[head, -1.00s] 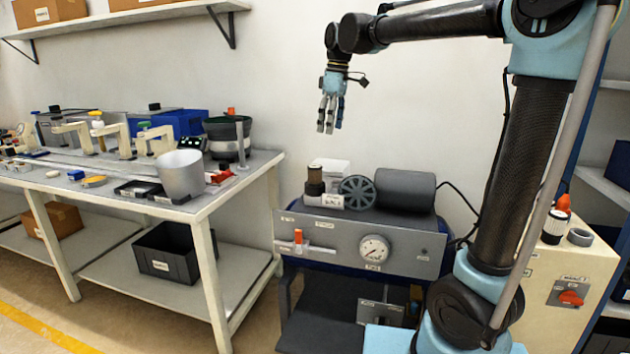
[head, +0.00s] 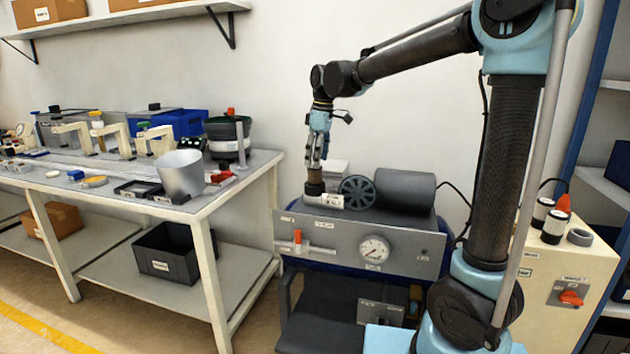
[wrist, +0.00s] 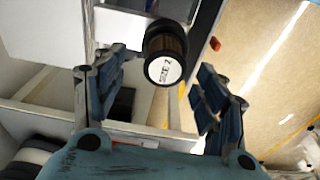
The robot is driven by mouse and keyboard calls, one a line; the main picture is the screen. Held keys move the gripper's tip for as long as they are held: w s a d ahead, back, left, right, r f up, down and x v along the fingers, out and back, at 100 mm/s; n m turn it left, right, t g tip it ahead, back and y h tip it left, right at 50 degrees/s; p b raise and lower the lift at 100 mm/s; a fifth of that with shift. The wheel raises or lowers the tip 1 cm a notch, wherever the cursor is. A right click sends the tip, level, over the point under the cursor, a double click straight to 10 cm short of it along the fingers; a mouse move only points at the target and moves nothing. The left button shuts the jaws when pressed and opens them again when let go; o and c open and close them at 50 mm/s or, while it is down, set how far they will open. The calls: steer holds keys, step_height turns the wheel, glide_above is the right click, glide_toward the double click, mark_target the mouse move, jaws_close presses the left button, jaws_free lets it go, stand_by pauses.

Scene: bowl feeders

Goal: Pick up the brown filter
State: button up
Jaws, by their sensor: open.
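The brown filter (head: 314,184) is a small upright cylinder at the left end of the top of the grey compressor unit. In the wrist view the filter (wrist: 172,40) shows a brown side, a dark rim and a pale round label with lettering. My gripper (head: 314,162) points down directly over it, fingertips close to its top. In the wrist view my gripper (wrist: 163,66) is open, with one set of fingers on each side of the filter and visible gaps between. I cannot tell how far the tips reach down beside it.
A spoked dark wheel (head: 357,192) and a dark horizontal tank (head: 405,190) stand right of the filter. A gauge (head: 374,249) is on the front panel. A worktable with a metal cup (head: 181,175) is at left.

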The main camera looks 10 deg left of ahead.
mark_target(315, 173)
steer(key=shift+s+a+f, duration=0.1)
steer(key=shift+a+f, duration=0.05)
steer(key=shift+f, duration=1.25)
steer(key=shift+s+a+f, duration=0.1)
steer(key=shift+f, duration=1.3)
steer(key=c, duration=1.3)
